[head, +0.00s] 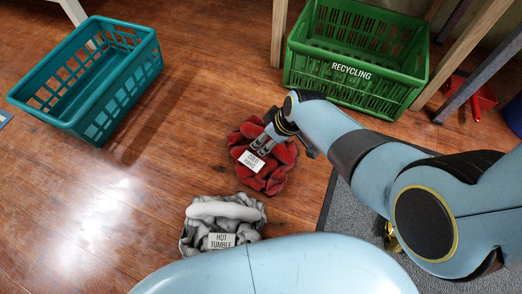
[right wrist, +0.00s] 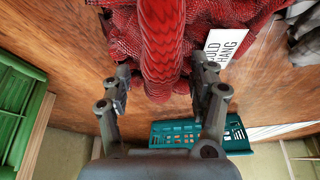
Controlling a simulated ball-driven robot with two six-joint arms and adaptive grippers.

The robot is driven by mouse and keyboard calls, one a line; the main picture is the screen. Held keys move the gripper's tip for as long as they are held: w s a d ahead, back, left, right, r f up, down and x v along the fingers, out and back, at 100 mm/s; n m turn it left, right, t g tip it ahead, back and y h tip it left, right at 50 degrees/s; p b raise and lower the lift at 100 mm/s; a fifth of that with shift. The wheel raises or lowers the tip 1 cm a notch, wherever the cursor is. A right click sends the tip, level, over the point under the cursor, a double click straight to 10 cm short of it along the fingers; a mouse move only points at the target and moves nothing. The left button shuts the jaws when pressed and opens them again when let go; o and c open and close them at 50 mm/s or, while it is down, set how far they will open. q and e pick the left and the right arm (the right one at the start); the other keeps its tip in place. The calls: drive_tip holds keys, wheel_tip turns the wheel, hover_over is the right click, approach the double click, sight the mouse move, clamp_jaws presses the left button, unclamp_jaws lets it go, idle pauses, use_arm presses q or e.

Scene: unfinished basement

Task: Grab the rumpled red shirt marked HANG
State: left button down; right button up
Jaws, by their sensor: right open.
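The rumpled red shirt (head: 277,172) lies on the wooden floor near the middle of the head view. Its white label reads COLD HANG (head: 251,161). In the right wrist view, the open right gripper (right wrist: 161,74) has a finger on each side of a raised red fold (right wrist: 163,45), with the label at upper right. I cannot tell whether the fingers touch the cloth. My left gripper is not in view.
A grey garment (head: 222,211) labelled HOT TUMBLE lies just below the red shirt. A teal basket (head: 62,118) stands at upper left and a green RECYCLING crate (head: 350,72) at upper right. A grey mat (head: 334,205) and a red dustpan (head: 478,95) are at right. Bare floor is at left.

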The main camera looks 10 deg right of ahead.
clamp_jaws()
idle(0.3)
drive_tip(key=shift+r, duration=0.1)
